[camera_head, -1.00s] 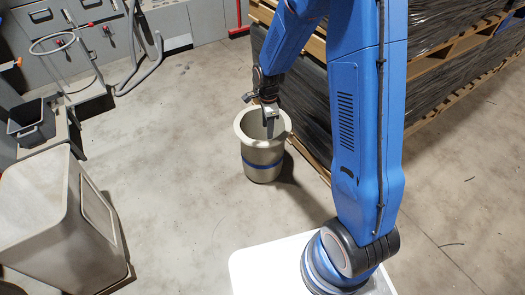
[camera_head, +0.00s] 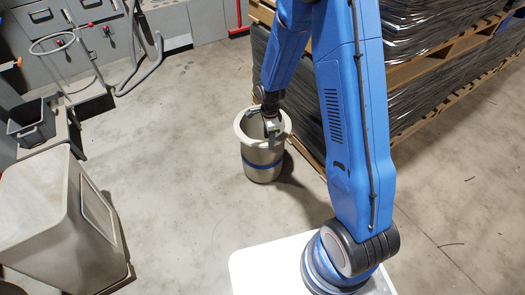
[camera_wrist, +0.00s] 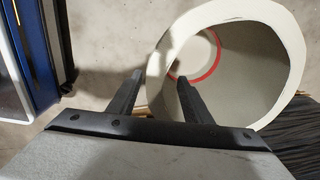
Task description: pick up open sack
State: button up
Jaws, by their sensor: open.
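An open, round, beige-grey container (camera_head: 262,158) with a wide pale rim and a blue band stands upright on the floor in the head view; it is the only thing here resembling the open sack. In the wrist view its pale rim (camera_wrist: 292,45) surrounds a hollow inside with a red ring at the bottom. My gripper (camera_wrist: 160,77) is open, with the left finger outside the rim and the right finger over the opening. In the head view my gripper (camera_head: 273,134) is at the container's mouth. Whether the fingers touch the wall cannot be told.
Black-wrapped pallet stacks (camera_head: 430,75) stand close behind and right of the container. A large beige bin (camera_head: 62,222) stands at the left, with a small dark bin (camera_head: 30,122) behind it. Grey cabinets (camera_head: 85,50) line the back. The floor between is clear.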

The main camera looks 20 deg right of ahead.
jog(key=shift+f, duration=0.25)
dwell(0.5)
grip_shut()
